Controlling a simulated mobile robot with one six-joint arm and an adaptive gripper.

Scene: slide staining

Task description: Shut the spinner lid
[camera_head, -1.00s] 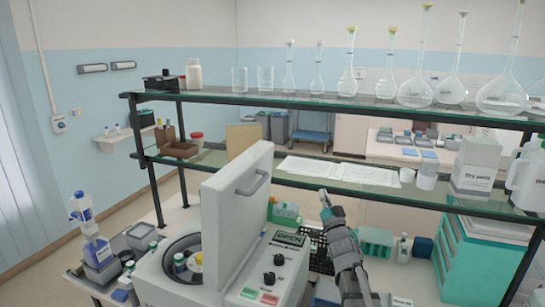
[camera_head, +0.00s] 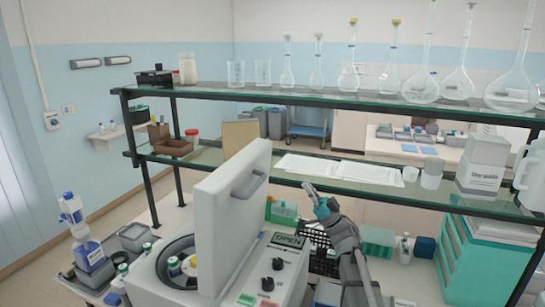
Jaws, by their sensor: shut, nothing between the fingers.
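The spinner (camera_head: 262,283) is a white machine at the bottom centre, with knobs, a green and a red button and a small display reading OPEN. Its lid (camera_head: 225,225) stands raised, nearly upright, with a grey handle (camera_head: 249,184) on its right face. The open bowl (camera_head: 160,262) shows left of the lid with capped tubes in it; the lid hides part of it. My gripper (camera_head: 309,188) is shut and empty, to the right of the lid and apart from it, at about the height of the handle.
A two-tier glass shelf (camera_head: 330,108) with flasks and beakers spans the bench behind. A dark rack (camera_head: 318,238) and a green box (camera_head: 283,212) stand behind and right of the spinner. A bottle (camera_head: 84,240) stands at the left.

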